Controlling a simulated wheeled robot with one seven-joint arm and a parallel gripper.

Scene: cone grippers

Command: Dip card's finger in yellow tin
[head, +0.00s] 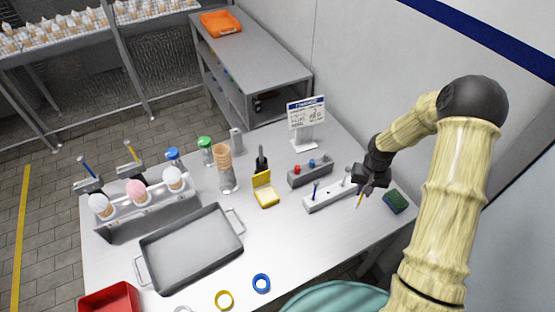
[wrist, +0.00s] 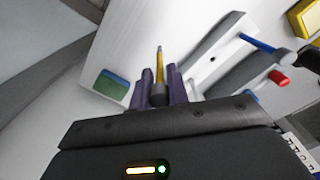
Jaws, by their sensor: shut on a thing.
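My gripper (head: 367,185) is shut on a slim yellow finger (head: 359,201), above the right end of the white rack. In the wrist view the yellow finger (wrist: 160,66) sticks out between the purple fingertips (wrist: 160,93). The white rack (head: 328,198) holds a blue finger (head: 315,188) standing upright; a pale peg (head: 347,174) stands near its right end. The yellow tin (head: 266,197) stands with its lid open, left of the rack and apart from my gripper. The card (head: 306,113) stands upright on a stand at the back; its print is too small to read.
A grey block (head: 309,174) with red and blue knobs lies behind the rack. A green-and-blue sponge (head: 396,202) is to the right. A grey tray (head: 191,248), a cone stack (head: 223,165) and a rack of topped cones (head: 148,210) fill the left.

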